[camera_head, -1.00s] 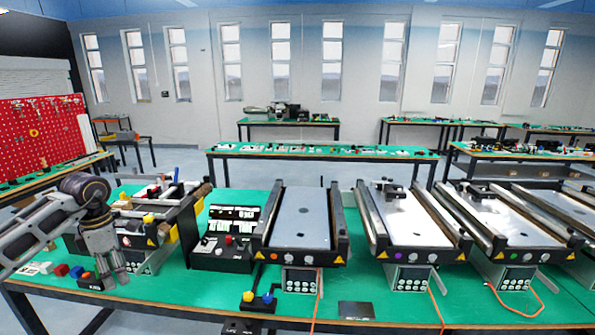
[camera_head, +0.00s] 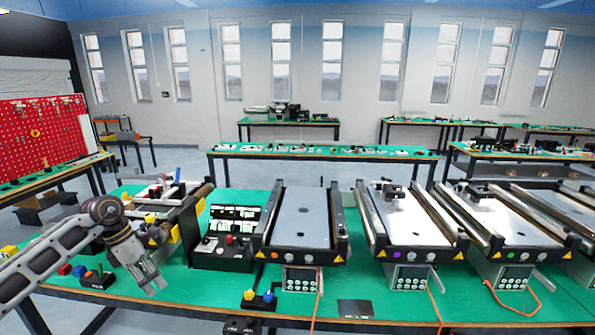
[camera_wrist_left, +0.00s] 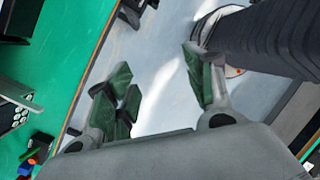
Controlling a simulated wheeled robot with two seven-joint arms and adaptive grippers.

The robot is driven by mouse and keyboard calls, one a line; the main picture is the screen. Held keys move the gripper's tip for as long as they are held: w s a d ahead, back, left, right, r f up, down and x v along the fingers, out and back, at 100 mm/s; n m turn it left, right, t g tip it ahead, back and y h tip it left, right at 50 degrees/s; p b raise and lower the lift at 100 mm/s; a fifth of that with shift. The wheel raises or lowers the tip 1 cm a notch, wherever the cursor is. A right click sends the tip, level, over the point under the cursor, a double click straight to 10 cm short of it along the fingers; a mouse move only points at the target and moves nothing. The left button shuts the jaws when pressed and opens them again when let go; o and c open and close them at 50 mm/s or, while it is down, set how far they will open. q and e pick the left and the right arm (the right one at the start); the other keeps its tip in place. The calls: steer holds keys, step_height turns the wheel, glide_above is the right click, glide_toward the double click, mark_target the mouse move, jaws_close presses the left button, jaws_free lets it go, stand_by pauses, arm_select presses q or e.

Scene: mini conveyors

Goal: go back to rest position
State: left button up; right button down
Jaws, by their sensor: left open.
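My left gripper (camera_head: 153,286) hangs above the front left part of the green table (camera_head: 215,297) in the head view, its fingers pointing down. In the left wrist view its fingers (camera_wrist_left: 165,95) are spread apart with nothing between them, and the grey floor (camera_wrist_left: 150,55) shows behind them. The gripper and forearm hide part of the box of parts behind them. My right gripper does not show in either view.
Mini conveyors (camera_head: 300,222) stand in a row from the middle to the right. A black control box (camera_head: 228,240) sits beside the left one.

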arm_select(q)
steer(key=w+d+f+n+t+h+p, duration=0.1)
steer(key=w+d+f+n+t+h, duration=0.3)
steer(key=d+f, duration=0.3)
steer(key=w+d+f+n+t+h+p, duration=0.1)
steer(key=w+d+f+n+t+h, duration=0.1)
steer(key=w+d+f+n+h, duration=0.35)
steer(key=s+a+f+n+t+y+p, duration=0.1)
steer(key=s+a+f+n+t+y, duration=0.2)
steer(key=f+n, duration=0.75)
steer(key=s+a+f+n+t+y+p, duration=0.1)
steer(key=s+f+n+t+y, duration=0.25)
steer(key=f+n, duration=0.75)
steer(key=s+a+f+n+g+y, duration=0.1)
steer(key=s+f+n+g+y, duration=0.45)
steer(key=s+f, duration=1.7)
steer(key=s+d+f+n+g, duration=0.2)
steer(key=s+f, duration=0.1)
steer(key=s, duration=0.7)
steer(key=s+d+f+n+g+p, duration=0.1)
steer(key=s+f+n+g, duration=0.1)
steer(key=s, duration=0.8)
steer(key=s+d+f+n+g+y, duration=0.1)
steer(key=s+f, duration=0.4)
steer(key=s, duration=0.5)
steer(key=shift+s+d+n+g+p, duration=0.35)
steer(key=shift+d+n+g, duration=0.25)
steer(key=shift+d+n, duration=0.2)
